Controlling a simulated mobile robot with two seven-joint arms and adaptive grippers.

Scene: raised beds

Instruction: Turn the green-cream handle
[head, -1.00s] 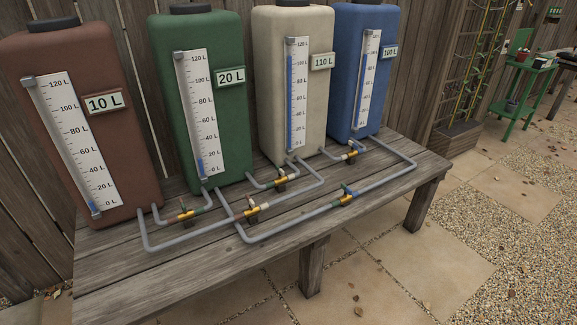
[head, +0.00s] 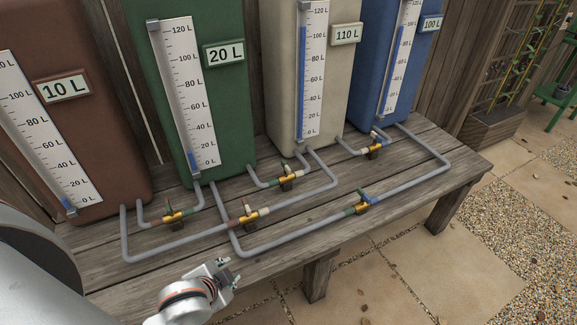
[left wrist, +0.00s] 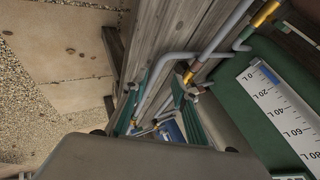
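The green-cream handle (head: 285,168) is a small lever on a brass valve with a green collar on one side and a cream collar on the other. The valve sits on the pipe between the green tank (head: 240,110) and the cream tank (head: 281,70). My left gripper (head: 229,272) is low in the head view, in front of the bench edge, apart from the handle and nearer to me. Its fingers are apart and empty; they also show in the left wrist view (left wrist: 162,108). I cannot tell which valve the wrist view shows. My right gripper is out of view.
Other valves sit close by: a red-green one (head: 174,216), a red-cream one (head: 250,215), a green-blue one (head: 361,204) and a cream-blue one (head: 375,150). Grey pipes (head: 300,238) run low across the wooden bench (head: 120,285). The brown tank (head: 100,150) and blue tank (head: 368,70) stand behind.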

